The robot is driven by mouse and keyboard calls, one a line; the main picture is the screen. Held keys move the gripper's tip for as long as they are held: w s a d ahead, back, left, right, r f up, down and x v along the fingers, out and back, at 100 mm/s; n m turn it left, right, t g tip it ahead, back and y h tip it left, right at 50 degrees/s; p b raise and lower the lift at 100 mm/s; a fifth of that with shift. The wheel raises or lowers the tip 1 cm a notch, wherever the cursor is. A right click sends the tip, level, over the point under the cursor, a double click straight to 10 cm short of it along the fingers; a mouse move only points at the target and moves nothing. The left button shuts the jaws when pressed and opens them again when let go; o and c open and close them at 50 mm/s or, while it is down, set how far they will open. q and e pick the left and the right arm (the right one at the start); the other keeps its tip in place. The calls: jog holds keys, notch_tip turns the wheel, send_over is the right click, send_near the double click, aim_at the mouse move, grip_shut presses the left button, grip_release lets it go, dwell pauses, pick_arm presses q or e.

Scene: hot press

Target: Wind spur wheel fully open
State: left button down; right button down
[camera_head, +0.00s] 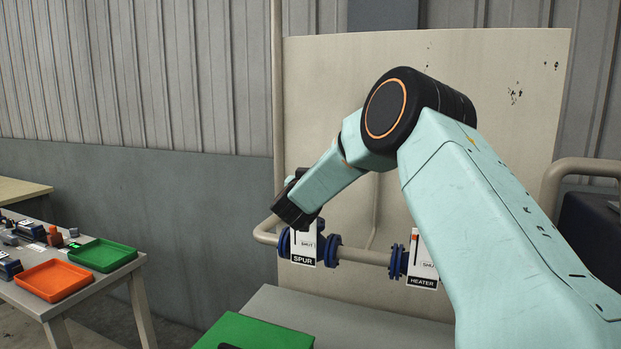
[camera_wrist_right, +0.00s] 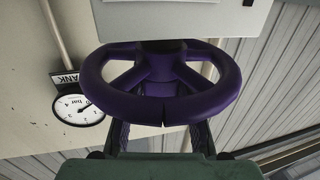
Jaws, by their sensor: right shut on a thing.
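The purple spur wheel (camera_wrist_right: 165,108) fills the middle of the right wrist view, with its near rim and spokes showing. My right gripper (camera_wrist_right: 160,138) is shut on this near rim, a finger to each side below it. In the head view my right arm reaches in from the right, and my right gripper (camera_head: 297,207) is at the spur valve, just above its plate. The wheel is hidden in the head view. My left gripper is not in view.
The HEATER plate (camera_head: 423,262) stands to the right on the same pipe (camera_head: 362,256). A gauge marked TANK (camera_wrist_right: 78,107) is left of the wheel in the wrist view. A green tray (camera_head: 101,255) and an orange tray (camera_head: 53,280) lie on the left table.

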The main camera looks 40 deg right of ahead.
jog(key=n+t+y, duration=0.2)
jog(key=y, duration=0.1)
jog(key=shift+d+f+t, duration=0.1)
jog(key=shift+f+t, duration=0.05)
jog(key=shift+t, duration=0.25)
jog(key=shift+n+t+y+b, duration=1.05)
jog(key=shift+n+t+y, duration=0.35)
jog(key=shift+n+y, duration=1.4)
jog(key=shift+y, duration=0.7)
jog(key=shift+n+t+y+p, duration=0.5)
jog(key=shift+n+y, duration=0.3)
jog(key=shift+y, duration=0.5)
jog(key=n+y+p, duration=0.3)
jog(key=y+p, duration=0.1)
jog(key=y, duration=0.1)
jog(key=shift+g+p, duration=0.3)
jog(key=shift+p, duration=0.1)
jog(key=shift+n+g+y+p, duration=0.3)
jog(key=shift+n+y+p, duration=0.1)
jog(key=shift+n+y, duration=0.5)
jog(key=shift+y, duration=0.4)
jog(key=shift+n+g+y, duration=0.3)
jog(key=shift+n+y, duration=0.2)
jog(key=shift+y, duration=0.1)
jog(key=shift+r, duration=0.2)
